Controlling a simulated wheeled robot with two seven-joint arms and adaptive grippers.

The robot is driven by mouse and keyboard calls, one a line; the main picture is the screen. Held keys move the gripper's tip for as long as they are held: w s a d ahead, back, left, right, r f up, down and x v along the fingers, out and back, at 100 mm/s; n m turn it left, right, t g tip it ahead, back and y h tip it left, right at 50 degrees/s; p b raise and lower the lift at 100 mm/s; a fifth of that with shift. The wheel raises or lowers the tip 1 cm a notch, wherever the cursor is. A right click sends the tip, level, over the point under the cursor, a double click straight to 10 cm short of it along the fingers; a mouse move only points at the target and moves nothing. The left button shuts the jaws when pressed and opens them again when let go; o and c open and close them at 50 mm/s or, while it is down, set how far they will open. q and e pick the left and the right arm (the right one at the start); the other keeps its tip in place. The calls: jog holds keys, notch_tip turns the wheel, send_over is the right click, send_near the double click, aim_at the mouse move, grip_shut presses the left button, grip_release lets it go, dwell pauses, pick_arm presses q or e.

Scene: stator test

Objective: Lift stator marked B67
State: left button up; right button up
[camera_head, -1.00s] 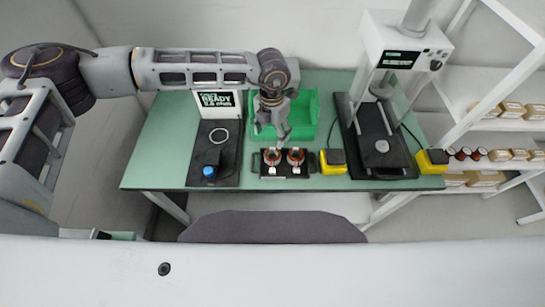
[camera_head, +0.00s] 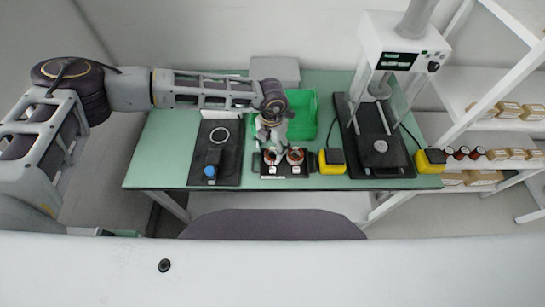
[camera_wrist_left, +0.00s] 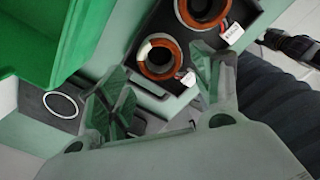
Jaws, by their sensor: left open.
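Two ring-shaped stators with copper-orange windings sit side by side in a black holder (camera_head: 286,172): the left stator (camera_head: 269,157) and the right stator (camera_head: 296,156). In the left wrist view, one stator (camera_wrist_left: 146,58) is nearer the fingers and the other (camera_wrist_left: 181,12) is farther. Each has a small white tag, too small to read, so I cannot tell which is B67. My left gripper (camera_head: 268,143) is low, just behind the left stator. In the left wrist view its fingers (camera_wrist_left: 163,88) are apart with nothing between them. My right gripper is not in view.
A green bin (camera_head: 303,112) is right behind the holder. A black fixture with a blue knob (camera_head: 210,171) stands left. Yellow button boxes (camera_head: 331,168) (camera_head: 430,168) and a tall test press (camera_head: 378,150) stand right. Green table (camera_head: 155,150) is clear at far left.

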aim_at(272, 153)
pick_arm(q)
jog(key=shift+f+p, duration=0.65)
jog(key=shift+f, duration=1.9)
jog(key=shift+c, duration=0.8)
jog(key=c, duration=0.9)
jog(key=shift+r, duration=0.15)
